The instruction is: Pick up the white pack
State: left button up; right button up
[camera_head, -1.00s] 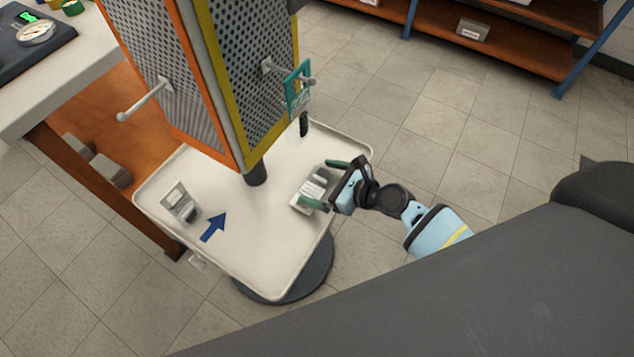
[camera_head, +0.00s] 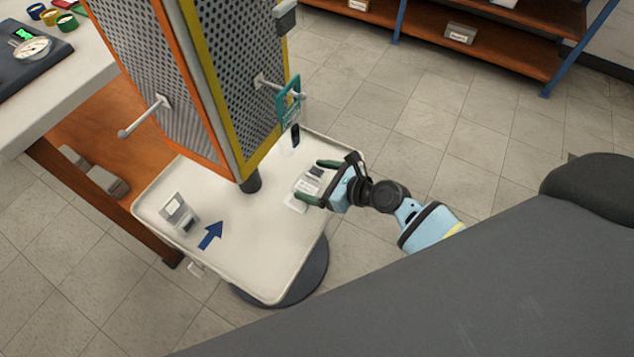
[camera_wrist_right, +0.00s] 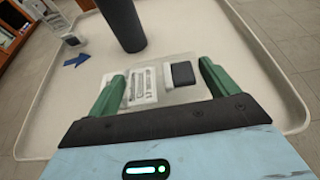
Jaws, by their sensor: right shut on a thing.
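The white pack (camera_head: 312,177) is a flat, pale, clear-fronted packet with a dark piece inside, over the right part of the white tray. My right gripper (camera_head: 317,182) reaches in from the right with its green fingers on either side of it and is shut on it. In the right wrist view the pack (camera_wrist_right: 148,82) shows between the green fingers (camera_wrist_right: 162,74), with its printed label and dark block facing up. I cannot tell whether the pack touches the tray. My left gripper is not in view.
The tray (camera_head: 255,255) carries a blue arrow (camera_head: 211,235) and another pale pack (camera_head: 178,213) at its left. A perforated display column (camera_head: 235,80) with hooks rises from the tray. A green tagged pack (camera_head: 289,100) hangs above. A workbench (camera_head: 70,85) stands left.

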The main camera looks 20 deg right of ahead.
jog(key=s+a+p, duration=0.1)
jog(key=s+a, duration=0.2)
jog(key=s, duration=0.1)
jog(key=s+a+p, duration=0.1)
jog(key=s+a, duration=0.2)
jog(key=s+a+r+p, duration=0.1)
jog(key=s+a, duration=0.2)
jog(key=s, duration=0.1)
jog(key=shift+s+a, duration=0.15)
jog(key=shift+s, duration=0.15)
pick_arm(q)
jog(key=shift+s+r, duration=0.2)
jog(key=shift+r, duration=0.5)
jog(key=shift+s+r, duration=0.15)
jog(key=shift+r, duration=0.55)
pick_arm(e)
jog(key=shift+s+a, duration=0.35)
jog(key=shift+s, duration=0.1)
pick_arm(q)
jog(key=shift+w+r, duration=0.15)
pick_arm(e)
jog(key=shift+r, duration=0.1)
